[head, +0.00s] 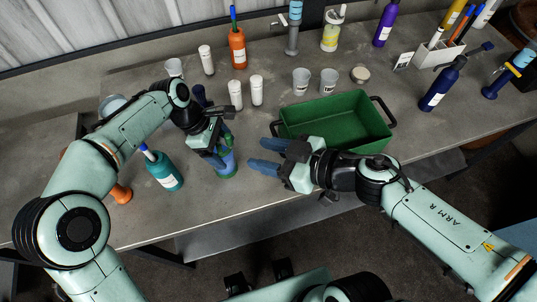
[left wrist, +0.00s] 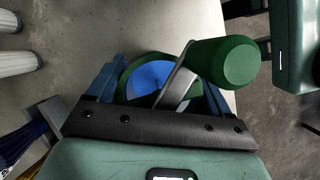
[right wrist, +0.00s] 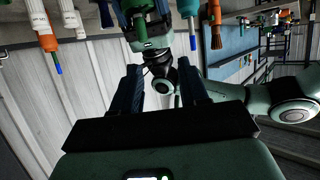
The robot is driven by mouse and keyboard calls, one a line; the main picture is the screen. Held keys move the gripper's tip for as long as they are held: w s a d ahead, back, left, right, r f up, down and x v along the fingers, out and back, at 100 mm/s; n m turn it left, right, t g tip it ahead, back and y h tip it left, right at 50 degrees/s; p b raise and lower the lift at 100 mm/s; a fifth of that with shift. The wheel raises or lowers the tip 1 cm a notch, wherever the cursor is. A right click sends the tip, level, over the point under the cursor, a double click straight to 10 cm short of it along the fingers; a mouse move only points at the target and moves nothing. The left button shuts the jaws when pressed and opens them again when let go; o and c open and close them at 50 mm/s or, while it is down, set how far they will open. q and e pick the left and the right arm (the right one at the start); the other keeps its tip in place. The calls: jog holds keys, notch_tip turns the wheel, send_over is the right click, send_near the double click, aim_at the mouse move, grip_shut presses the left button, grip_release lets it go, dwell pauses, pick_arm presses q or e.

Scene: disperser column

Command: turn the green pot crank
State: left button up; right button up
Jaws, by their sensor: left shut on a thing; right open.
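The green pot (head: 228,172) stands upright near the table's front edge, left of the green bin. In the left wrist view I look down on its blue top (left wrist: 150,76), ringed in green. Its crank, a grey metal arm (left wrist: 177,85) ending in a green knob (left wrist: 225,62), points up and right there. My left gripper (head: 224,156) is shut on the pot, one blue finger on each side of it; the knob lies outside the fingers. My right gripper (head: 258,153) is open and empty, right of the pot and apart from it.
A green bin (head: 345,150) stands behind my right gripper. A teal bottle (head: 163,172) is left of the pot. White cylinders (head: 256,90), cups (head: 328,80) and an orange bottle (head: 237,47) stand further back. The front strip right of the pot is clear.

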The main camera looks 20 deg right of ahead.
jog(key=shift+s+f+m+t+h, duration=0.25)
jog(key=shift+s+m+t+h, duration=0.05)
jog(key=shift+w, duration=0.15)
jog(key=w+d+n+g+y, duration=0.2)
jog(key=w+d, duration=0.1)
jog(key=d, duration=0.1)
jog(key=x, duration=1.2)
jog(key=shift+f, duration=0.5)
jog(key=shift+w, duration=0.1)
grip_shut()
